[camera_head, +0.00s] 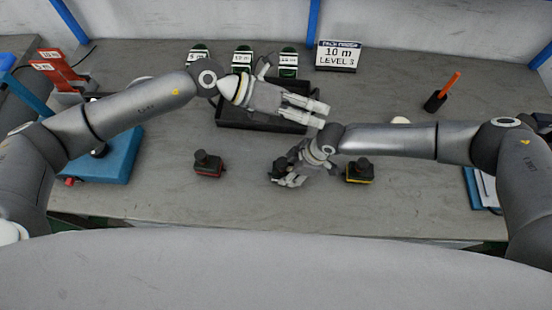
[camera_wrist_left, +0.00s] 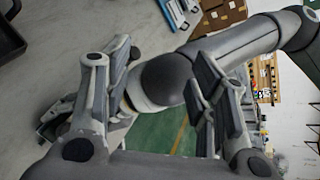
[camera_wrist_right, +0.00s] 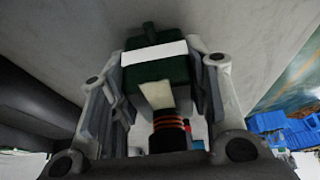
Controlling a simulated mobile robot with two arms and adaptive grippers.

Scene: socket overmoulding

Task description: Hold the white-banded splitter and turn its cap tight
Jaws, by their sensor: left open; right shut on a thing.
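The white-banded splitter (camera_wrist_right: 153,85) is a dark green block with a white band and a small dark stub at its far end. It sits between the fingers of my right gripper (camera_wrist_right: 155,100), which is shut on it. Below it in the right wrist view is a dark ribbed round part (camera_wrist_right: 168,132) with orange rings; I cannot tell whether this is the cap. In the head view my right gripper (camera_head: 285,180) is low over the table's middle, and its fingers mostly hide the splitter. My left gripper (camera_head: 322,114) is open and empty above and behind it, near the black tray.
A red-banded splitter (camera_head: 208,164) stands left and a yellow-banded one (camera_head: 359,171) right of my right gripper. A black tray (camera_head: 232,118) lies behind. Green-and-white labelled items (camera_head: 242,58), a sign (camera_head: 338,56) and an orange-handled tool (camera_head: 449,86) stand farther back.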

